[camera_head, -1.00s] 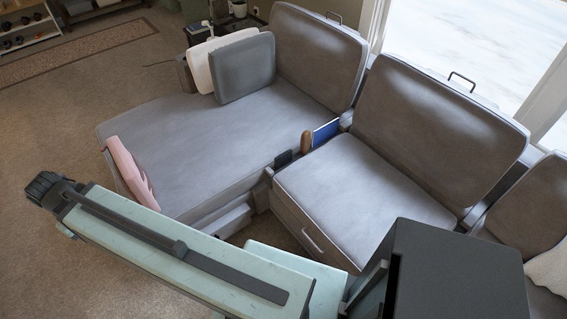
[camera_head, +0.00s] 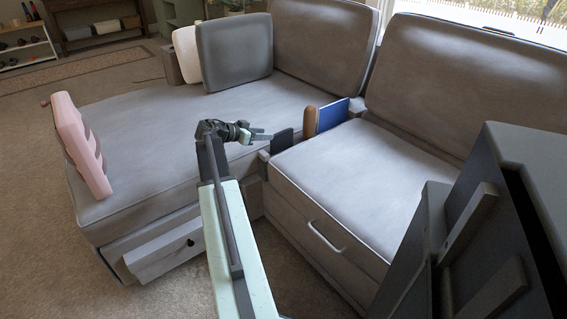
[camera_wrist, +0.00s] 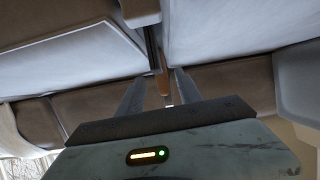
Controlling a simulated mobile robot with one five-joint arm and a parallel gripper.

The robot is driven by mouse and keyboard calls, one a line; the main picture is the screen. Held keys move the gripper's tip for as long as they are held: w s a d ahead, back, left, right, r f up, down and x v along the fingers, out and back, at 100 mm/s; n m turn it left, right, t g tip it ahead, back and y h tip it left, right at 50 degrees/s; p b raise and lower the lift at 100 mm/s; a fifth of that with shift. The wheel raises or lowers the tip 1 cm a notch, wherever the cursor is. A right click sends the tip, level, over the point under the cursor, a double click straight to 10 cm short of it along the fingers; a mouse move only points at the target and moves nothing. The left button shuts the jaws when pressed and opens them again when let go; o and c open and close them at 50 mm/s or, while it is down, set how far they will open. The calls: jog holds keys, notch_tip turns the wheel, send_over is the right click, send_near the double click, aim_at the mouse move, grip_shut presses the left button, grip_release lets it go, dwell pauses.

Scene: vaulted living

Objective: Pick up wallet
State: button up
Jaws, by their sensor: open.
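A small dark flat thing, which looks like the wallet (camera_head: 282,141), stands upright on the armrest strip between the two sofa seats. My gripper (camera_head: 264,135) is just left of it, above the chaise seat, pointing right at it. A gap to the wallet seems to remain, but its size is hard to tell. In the wrist view my gripper (camera_wrist: 160,92) shows two spread fingers with nothing held. A dark narrow edge (camera_wrist: 151,45), perhaps the wallet edge-on, lies ahead, near the line between the fingers.
A brown rounded object (camera_head: 310,121) and a blue book (camera_head: 332,115) stand just beyond the wallet; the brown object also shows in the wrist view (camera_wrist: 163,82). The grey sofa chaise (camera_head: 150,130) is mostly clear. A pink object (camera_head: 80,145) stands at its left end. Cushions (camera_head: 234,52) lean behind.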

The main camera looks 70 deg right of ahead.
aim_at(277, 134)
jog(key=shift+s+d+f+m+g, duration=0.15)
jog(key=shift+s+d, duration=0.25)
jog(key=shift+s, duration=0.05)
jog(key=shift+s+d+f+m+g, duration=0.1)
jog(key=shift+s+d+m+g, duration=0.05)
jog(key=shift+s+d, duration=0.25)
jog(key=b+x, duration=0.3)
jog(key=x, duration=0.4)
jog(key=shift+d+f, duration=0.1)
jog(key=shift+f, duration=0.2)
jog(key=shift+s+d, duration=0.15)
jog(key=shift+r, duration=0.1)
grip_shut()
